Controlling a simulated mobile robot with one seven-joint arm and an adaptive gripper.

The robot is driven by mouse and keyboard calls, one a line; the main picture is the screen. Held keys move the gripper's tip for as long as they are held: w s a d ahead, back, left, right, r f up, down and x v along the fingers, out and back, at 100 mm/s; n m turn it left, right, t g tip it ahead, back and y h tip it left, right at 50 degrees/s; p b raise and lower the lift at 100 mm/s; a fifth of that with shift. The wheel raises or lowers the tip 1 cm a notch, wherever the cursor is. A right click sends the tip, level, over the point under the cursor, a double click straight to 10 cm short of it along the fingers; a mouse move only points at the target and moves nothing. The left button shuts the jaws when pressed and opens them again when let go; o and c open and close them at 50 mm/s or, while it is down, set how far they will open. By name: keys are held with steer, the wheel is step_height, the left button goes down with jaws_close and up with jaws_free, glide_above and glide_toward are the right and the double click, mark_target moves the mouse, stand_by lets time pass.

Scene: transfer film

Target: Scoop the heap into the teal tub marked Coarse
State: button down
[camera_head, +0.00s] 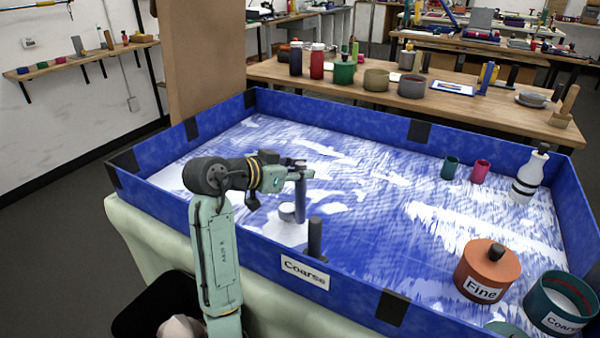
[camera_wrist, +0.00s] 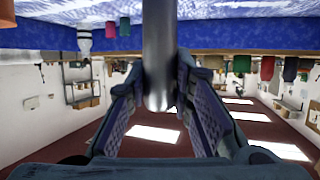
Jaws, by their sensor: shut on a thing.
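My gripper (camera_head: 297,170) is shut on an upright grey-blue handle (camera_head: 300,200), over the near left part of the blue-walled tray. The wrist view shows the fingers (camera_wrist: 160,82) on either side of this handle (camera_wrist: 158,40). A small pale scoop-like cup (camera_head: 287,212) shows at the handle's lower end; I cannot tell whether it holds anything. A white heap (camera_head: 277,232) lies below and beside it, partly hidden by my arm. The open teal tub marked Coarse (camera_head: 535,305) stands at the near right, with white material inside.
A dark post (camera_head: 315,238) stands close right of the scoop. A lidded terracotta tub marked Fine (camera_head: 487,272) stands left of the teal tub, and a teal lid (camera_head: 507,329) lies near. A white bottle (camera_head: 529,176) and two cups (camera_head: 480,171) are at far right. Tray walls (camera_head: 340,285) surround everything.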

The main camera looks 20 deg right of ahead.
mark_target(300, 163)
step_height(300, 163, up, 4)
steer(key=shift+f+p, duration=0.1)
steer(key=shift+p, duration=1)
step_height(300, 163, up, 10)
steer(key=shift+s+f, duration=0.1)
steer(key=shift+f, duration=0.05)
